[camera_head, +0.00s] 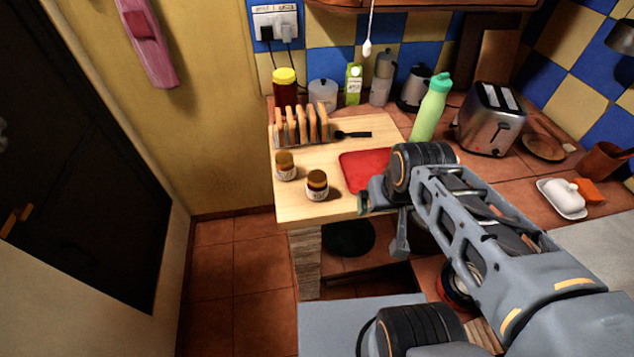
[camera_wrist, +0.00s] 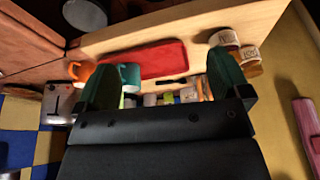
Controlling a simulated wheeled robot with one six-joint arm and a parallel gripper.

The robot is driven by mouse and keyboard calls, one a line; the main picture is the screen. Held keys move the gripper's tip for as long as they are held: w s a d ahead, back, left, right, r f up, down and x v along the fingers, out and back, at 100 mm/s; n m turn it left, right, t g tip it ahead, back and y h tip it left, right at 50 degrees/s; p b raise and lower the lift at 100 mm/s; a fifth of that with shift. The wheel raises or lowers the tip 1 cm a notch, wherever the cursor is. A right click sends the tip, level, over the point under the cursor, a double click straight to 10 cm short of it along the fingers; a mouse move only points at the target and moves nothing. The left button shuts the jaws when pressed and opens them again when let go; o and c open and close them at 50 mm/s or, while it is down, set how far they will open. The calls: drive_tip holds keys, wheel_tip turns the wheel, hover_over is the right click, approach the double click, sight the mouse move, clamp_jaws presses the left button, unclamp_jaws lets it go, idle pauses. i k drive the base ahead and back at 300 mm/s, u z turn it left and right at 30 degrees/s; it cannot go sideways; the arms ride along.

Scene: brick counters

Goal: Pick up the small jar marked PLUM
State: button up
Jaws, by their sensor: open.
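Two small jars with brown lids and pale labels stand upright near the left front edge of the wooden board: a rear jar (camera_head: 285,166) and a front jar (camera_head: 317,186). Both also show at the upper right in the wrist view, close together. I cannot read either label, so I cannot tell which is PLUM. My gripper (camera_head: 364,201) is at the board's front edge, to the right of the jars and apart from them. In the wrist view my gripper (camera_wrist: 160,72) has its two green fingers wide apart, with no object held between them.
A red mat (camera_head: 366,168) lies right of the jars. A toast rack (camera_head: 301,127) stands behind them, with a dark-lipped utensil (camera_head: 352,134) beside it. A green bottle (camera_head: 431,108) and a toaster (camera_head: 491,119) stand further right. Bare board (camera_head: 293,208) lies in front of the jars.

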sight(317, 185)
drive_tip(key=k, duration=1)
drive_tip(key=u, duration=1.55)
drive_tip(key=i, duration=1.1)
drive_tip(key=z, duration=1.55)
